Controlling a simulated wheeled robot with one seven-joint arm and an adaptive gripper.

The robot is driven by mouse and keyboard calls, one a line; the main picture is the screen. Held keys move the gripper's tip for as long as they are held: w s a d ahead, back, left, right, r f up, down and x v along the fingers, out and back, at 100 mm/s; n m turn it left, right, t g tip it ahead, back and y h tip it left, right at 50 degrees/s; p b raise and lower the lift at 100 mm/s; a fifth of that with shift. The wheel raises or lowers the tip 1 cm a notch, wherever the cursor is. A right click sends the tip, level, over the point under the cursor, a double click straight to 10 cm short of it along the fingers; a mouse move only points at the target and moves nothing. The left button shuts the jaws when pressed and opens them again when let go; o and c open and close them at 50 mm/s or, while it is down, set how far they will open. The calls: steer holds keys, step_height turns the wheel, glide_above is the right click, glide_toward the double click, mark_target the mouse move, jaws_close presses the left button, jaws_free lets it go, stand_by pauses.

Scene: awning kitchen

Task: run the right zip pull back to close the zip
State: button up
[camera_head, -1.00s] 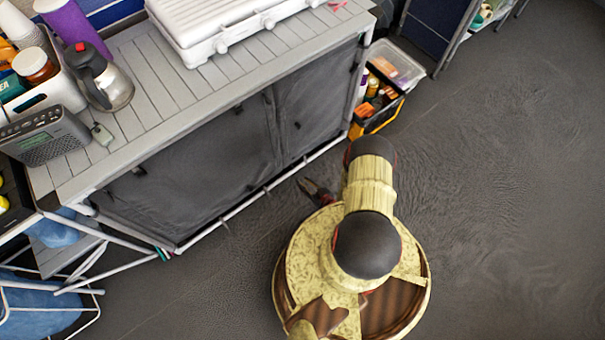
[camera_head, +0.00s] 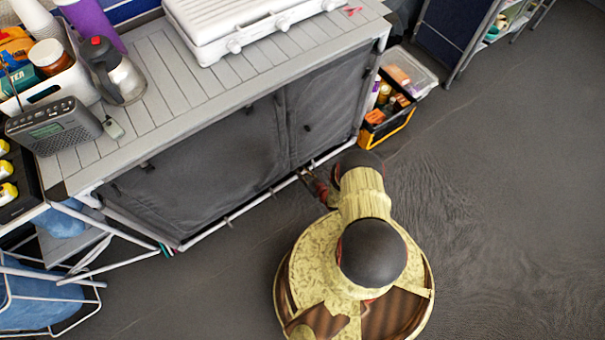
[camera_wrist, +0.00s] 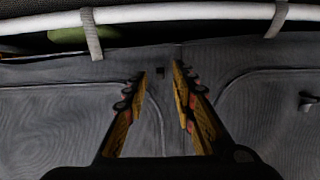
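The grey fabric cabinet front (camera_head: 215,150) has a left panel and a right panel (camera_head: 325,100). A small dark zip pull (camera_head: 307,127) shows on the right panel; others show on the left panel (camera_head: 147,167) and near its top (camera_head: 250,108). My gripper (camera_head: 304,176) is low at the cabinet's bottom rail, below the right zip pull and apart from it. In the wrist view my gripper (camera_wrist: 160,72) is open, with no held object visible. A dark pull (camera_wrist: 307,101) is at the right edge there; I cannot tell which one. Curved zip lines run on both sides.
A white bottom rail (camera_head: 262,196) with straps runs along the cabinet; a rail also shows in the wrist view (camera_wrist: 185,14). A black and yellow crate (camera_head: 390,125) stands right of the cabinet. The slatted top (camera_head: 215,85) carries a grill, kettle and radio. The floor right is clear.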

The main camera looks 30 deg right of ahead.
steer(key=shift+w, duration=0.3)
steer(key=shift+c, duration=0.6)
jaws_close()
